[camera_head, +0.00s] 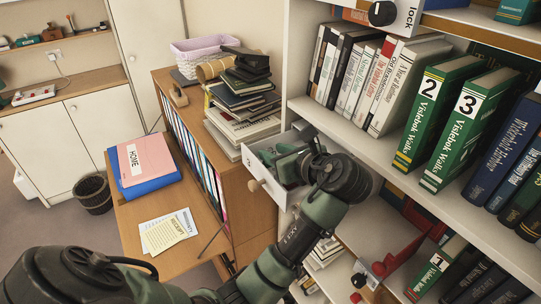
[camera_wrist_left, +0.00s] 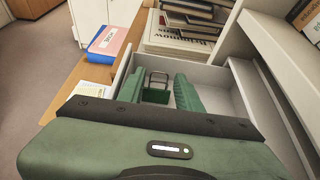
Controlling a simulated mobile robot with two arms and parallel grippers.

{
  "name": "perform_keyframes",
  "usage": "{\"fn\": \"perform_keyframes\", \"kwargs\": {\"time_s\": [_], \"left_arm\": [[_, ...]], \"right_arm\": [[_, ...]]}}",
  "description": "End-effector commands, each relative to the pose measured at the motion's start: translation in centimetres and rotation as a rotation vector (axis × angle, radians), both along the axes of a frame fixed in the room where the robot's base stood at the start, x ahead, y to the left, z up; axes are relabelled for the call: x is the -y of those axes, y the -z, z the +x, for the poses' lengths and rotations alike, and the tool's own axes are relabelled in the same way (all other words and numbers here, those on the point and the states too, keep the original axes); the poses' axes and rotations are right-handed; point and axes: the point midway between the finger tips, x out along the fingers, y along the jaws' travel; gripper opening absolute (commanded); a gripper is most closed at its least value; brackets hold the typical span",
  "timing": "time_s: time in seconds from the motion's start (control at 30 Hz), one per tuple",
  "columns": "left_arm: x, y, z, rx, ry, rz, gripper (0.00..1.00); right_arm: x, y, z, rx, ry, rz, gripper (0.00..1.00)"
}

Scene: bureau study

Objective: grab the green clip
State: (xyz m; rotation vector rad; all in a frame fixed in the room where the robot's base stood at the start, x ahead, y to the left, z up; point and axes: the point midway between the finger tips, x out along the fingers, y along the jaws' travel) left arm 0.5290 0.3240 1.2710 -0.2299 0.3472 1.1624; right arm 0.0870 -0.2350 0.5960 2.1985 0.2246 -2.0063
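The green clip (camera_wrist_left: 155,96) lies in an open white drawer (camera_wrist_left: 226,97), with its dark wire handle pointing away from my wrist. My left gripper (camera_wrist_left: 159,76) reaches down into the drawer. Its two green fingers are apart, one on each side of the clip. A narrow gap seems to show beside the clip, and I cannot tell whether either finger touches it. In the head view my left gripper (camera_head: 283,160) is inside the drawer (camera_head: 262,178), and the clip cannot be made out there. My right gripper is not in view.
Shelves with books (camera_head: 437,110) rise close on the right of the drawer. A stack of books (camera_head: 243,105) stands on the wooden cabinet behind it. A pink and blue folder pile (camera_head: 145,160) and papers (camera_head: 168,231) lie on the desk to the left.

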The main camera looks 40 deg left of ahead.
Motion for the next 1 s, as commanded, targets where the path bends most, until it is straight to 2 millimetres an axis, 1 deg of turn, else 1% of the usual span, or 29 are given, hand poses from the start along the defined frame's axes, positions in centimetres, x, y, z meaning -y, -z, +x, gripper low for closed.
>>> {"fn": "perform_keyframes", "kwargs": {"time_s": [0.07,0.1,0.17,0.2,0.23,0.47,0.57,0.67,0.9,1.0], "left_arm": [[0.0,0.0,0.0,0.000,0.000,0.000,0.35],[0.0,0.0,0.0,0.000,0.000,0.000,0.29],[0.0,0.0,0.0,0.000,0.000,0.000,0.12],[0.0,0.0,0.0,0.000,0.000,0.000,0.01],[0.0,0.0,0.0,0.000,0.000,0.000,0.00],[0.0,-0.1,0.0,0.001,0.000,0.001,0.00],[0.0,-0.5,0.0,0.005,-0.001,0.000,0.00],[0.0,-1.7,0.1,0.009,-0.001,0.000,0.00],[0.1,-6.6,0.1,0.010,-0.001,-0.002,0.00],[0.1,-8.2,0.0,0.008,0.000,-0.001,0.00]], "right_arm": [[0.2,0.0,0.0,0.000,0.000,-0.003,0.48],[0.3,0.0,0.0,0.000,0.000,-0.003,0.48],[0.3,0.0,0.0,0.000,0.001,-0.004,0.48],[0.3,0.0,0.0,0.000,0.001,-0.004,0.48],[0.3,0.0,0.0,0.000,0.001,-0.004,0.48],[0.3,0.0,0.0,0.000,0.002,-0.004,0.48],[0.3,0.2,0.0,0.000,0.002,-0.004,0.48],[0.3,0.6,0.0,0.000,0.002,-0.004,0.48],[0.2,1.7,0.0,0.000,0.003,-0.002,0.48],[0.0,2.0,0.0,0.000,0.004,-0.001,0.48]]}}
